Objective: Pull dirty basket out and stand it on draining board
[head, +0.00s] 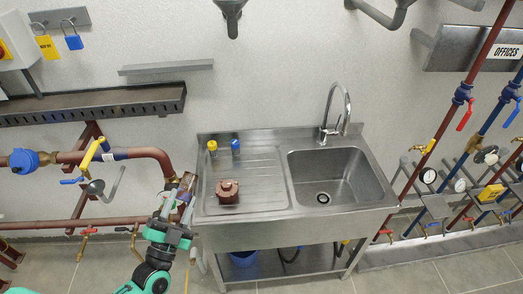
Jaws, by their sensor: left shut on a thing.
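My left gripper (176,208) is at the left end of the sink unit, beside the draining board (262,175). It is shut on a brownish, mottled, upright piece (187,184) that looks like the dirty basket. The piece is close to the lower end of the bent red-brown pipe (160,158) and just left of the board's edge. I cannot tell whether it touches either one. The gripper hides its lower part. The draining board is ribbed steel. My right gripper is not in view.
A red-brown cap-like part (228,192) sits on the draining board's front left. The sink bowl (335,180) with a tall tap (334,115) is to the right. The board's right half is clear.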

